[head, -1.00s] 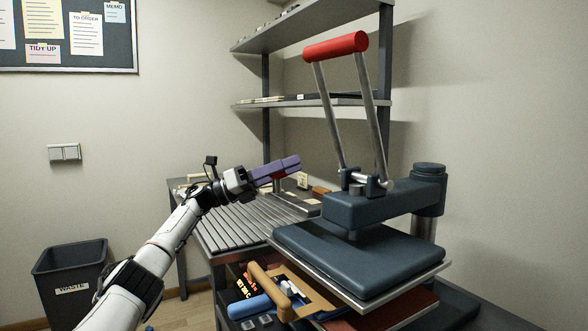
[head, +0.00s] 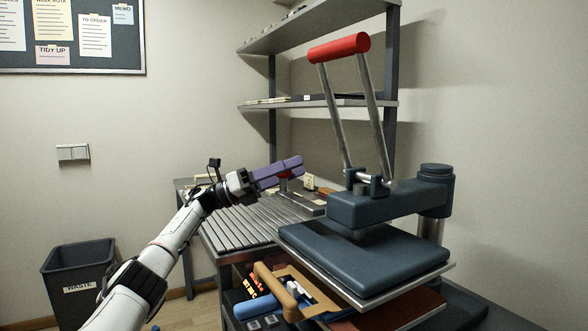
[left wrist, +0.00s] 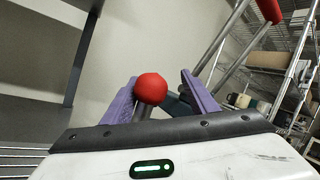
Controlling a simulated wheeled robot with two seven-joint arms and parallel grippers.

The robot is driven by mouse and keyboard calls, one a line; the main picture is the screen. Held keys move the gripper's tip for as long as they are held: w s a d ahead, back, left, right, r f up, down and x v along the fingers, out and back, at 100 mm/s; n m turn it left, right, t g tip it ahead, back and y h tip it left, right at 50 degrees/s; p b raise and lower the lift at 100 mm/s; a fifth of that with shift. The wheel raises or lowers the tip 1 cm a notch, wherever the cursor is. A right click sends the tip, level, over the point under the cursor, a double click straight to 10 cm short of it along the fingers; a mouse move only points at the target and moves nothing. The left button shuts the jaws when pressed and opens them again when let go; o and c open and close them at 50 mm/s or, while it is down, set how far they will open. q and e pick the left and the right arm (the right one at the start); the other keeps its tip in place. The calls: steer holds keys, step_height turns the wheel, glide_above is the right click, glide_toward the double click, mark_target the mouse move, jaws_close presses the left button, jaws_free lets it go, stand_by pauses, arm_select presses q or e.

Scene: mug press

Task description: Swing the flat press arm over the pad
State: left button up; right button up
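The press has a dark blue-grey swing arm (head: 385,207) on a post at the right, carrying a flat, thick platen (head: 350,258). Its two-rod lever with a red grip (head: 338,47) stands raised. A reddish-brown flat surface (head: 390,314), possibly the pad, shows partly beneath the platen; the rest is hidden. My left gripper (head: 280,172) has purple fingers, left of the press above the slatted bench. In the left wrist view a red ball knob (left wrist: 150,88) shows between its spread fingers, nearer the left one; contact is unclear. My right gripper is not in view.
A slatted bench (head: 240,225) lies below my left arm. A tote with a tan handle (head: 275,290) stands in front of the platen. Shelves (head: 320,103) rise behind. A waste bin (head: 78,285) stands on the floor at left.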

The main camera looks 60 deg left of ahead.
arm_select(q)
steer(key=b+v, duration=0.1)
steer(key=v, duration=0.8)
steer(key=shift+s+a, duration=0.2)
steer(key=shift+s, duration=0.05)
steer(key=shift+r, duration=0.15)
